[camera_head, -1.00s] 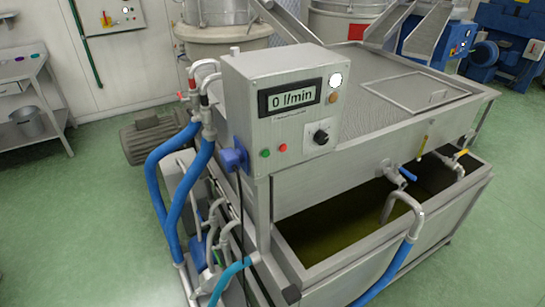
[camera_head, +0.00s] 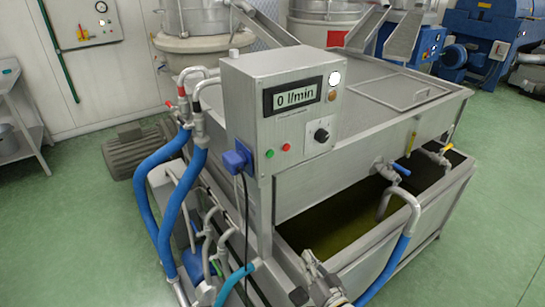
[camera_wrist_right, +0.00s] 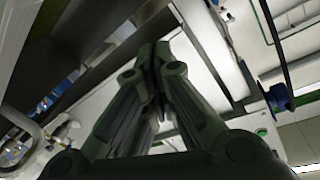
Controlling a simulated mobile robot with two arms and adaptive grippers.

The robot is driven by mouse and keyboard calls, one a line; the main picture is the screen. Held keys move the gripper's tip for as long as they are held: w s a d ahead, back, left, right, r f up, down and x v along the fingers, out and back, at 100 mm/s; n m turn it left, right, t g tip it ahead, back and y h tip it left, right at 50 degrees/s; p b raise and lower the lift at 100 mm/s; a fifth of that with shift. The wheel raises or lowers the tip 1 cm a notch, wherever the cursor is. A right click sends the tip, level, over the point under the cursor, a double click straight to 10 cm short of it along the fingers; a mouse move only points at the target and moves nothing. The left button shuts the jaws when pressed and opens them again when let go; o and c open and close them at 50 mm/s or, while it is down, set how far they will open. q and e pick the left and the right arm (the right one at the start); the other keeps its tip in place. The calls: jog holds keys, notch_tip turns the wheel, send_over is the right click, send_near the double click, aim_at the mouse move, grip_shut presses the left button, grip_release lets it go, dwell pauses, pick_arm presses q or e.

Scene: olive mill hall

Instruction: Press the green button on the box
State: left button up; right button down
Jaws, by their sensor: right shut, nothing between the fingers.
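The grey metal box (camera_head: 247,105) stands at the middle of the head view, with a display reading 0 l/min. The green button (camera_head: 270,153) is at the lower left of its front face, beside a red button (camera_head: 287,147). My right gripper (camera_head: 308,257) is at the bottom of the head view, below the box and apart from the green button. In the wrist view, the right gripper's dark fingers (camera_wrist_right: 155,60) are closed together and empty. My left gripper is not in view.
A black knob (camera_head: 321,135) is right of the buttons. A blue plug (camera_head: 236,161) with a dark cable is at the box's lower left. Blue hoses (camera_head: 150,200) run left of it. An open tank (camera_head: 440,200) with valves lies below and right. Green floor is free at both sides.

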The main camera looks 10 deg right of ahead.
notch_tip(320, 180, up, 16)
jog(key=w+a+t+y+b, duration=0.1)
jog(key=w+t+y, duration=0.2)
jog(key=t, duration=0.1)
jog(key=n+t+y, duration=0.1)
jog(key=t+y, duration=0.2)
jog(key=y, duration=0.3)
send_near(270, 154)
jog(key=s+d+r, duration=0.3)
jog(key=s+r, duration=0.3)
jog(key=r, duration=0.1)
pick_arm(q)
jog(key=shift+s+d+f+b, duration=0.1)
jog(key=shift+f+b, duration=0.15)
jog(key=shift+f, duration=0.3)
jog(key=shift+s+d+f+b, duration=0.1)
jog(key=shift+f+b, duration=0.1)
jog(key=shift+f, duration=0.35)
pick_arm(e)
jog(key=shift+w+a, duration=0.1)
jog(key=shift+a, duration=0.1)
pick_arm(q)
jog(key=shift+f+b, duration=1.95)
jog(key=shift+b, duration=0.05)
pick_arm(e)
jog(key=w+a, duration=0.3)
jog(key=w, duration=0.5)
jog(key=shift+w, duration=0.15)
